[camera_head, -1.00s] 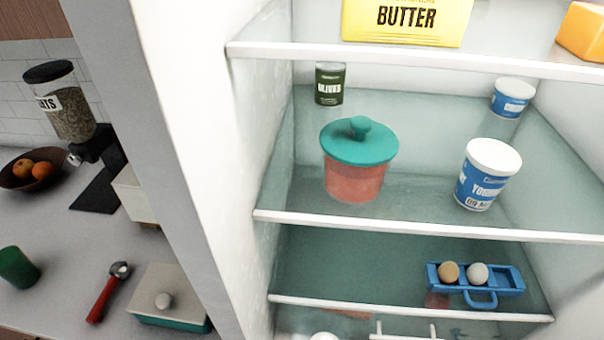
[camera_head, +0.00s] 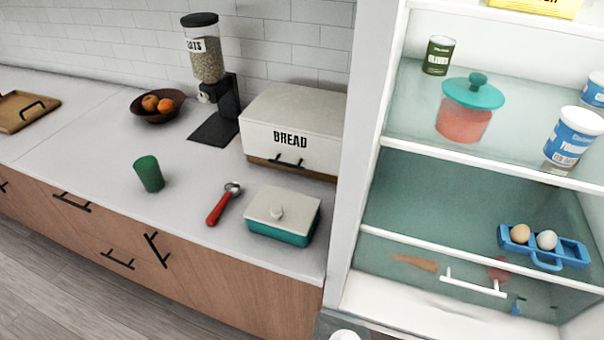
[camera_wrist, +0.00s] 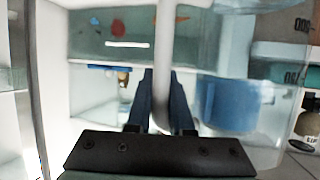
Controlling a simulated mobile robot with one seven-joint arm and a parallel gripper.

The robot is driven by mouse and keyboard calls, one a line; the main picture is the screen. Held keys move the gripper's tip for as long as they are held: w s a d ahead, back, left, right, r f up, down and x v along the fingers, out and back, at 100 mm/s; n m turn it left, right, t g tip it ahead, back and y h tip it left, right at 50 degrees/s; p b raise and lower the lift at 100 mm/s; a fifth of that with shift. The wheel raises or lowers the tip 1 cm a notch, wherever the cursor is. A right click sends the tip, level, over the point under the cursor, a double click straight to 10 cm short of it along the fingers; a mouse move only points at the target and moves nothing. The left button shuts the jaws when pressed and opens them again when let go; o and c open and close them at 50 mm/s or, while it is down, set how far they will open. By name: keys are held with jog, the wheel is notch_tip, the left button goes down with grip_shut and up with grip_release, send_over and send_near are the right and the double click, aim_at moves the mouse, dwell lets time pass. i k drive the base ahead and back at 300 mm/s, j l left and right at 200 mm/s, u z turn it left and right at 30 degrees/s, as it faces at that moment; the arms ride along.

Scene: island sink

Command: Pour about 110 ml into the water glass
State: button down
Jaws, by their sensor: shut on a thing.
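In the wrist view my gripper (camera_wrist: 162,80) is shut on a pale upright handle (camera_wrist: 164,40). The handle seems to belong to a large clear vessel, with a bluish area (camera_wrist: 225,103) to the right of the fingers. Its rim, spout and fill level cannot be made out. In the head view a green tumbler (camera_head: 149,174) stands upright on the counter at the left. It is the only drinking cup in view, and its inside is too dark to read. My gripper and the held vessel are not clearly visible in the head view.
The open fridge (camera_head: 480,170) at the right holds a teal-lidded pot (camera_head: 465,122), a yogurt tub (camera_head: 572,138) and a blue egg tray (camera_head: 572,254). A red-handled scoop (camera_head: 218,208), a butter dish (camera_head: 279,229) and a bread box (camera_head: 288,130) are right of the tumbler.

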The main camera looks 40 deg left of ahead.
aim_at(146, 167)
jog(key=u, duration=1.05)
jog(key=i+u, duration=0.15)
jog(key=u, duration=0.3)
jog(key=i+u, duration=0.15)
jog(key=u, duration=0.35)
jog(key=i, duration=0.15)
jog(key=i+j+z, duration=0.1)
jog(key=j, duration=0.25)
jog(key=i+j+z, duration=0.1)
jog(key=j, duration=0.25)
jog(key=i+j+z, duration=0.1)
jog(key=i+j, duration=0.15)
jog(key=j, duration=0.1)
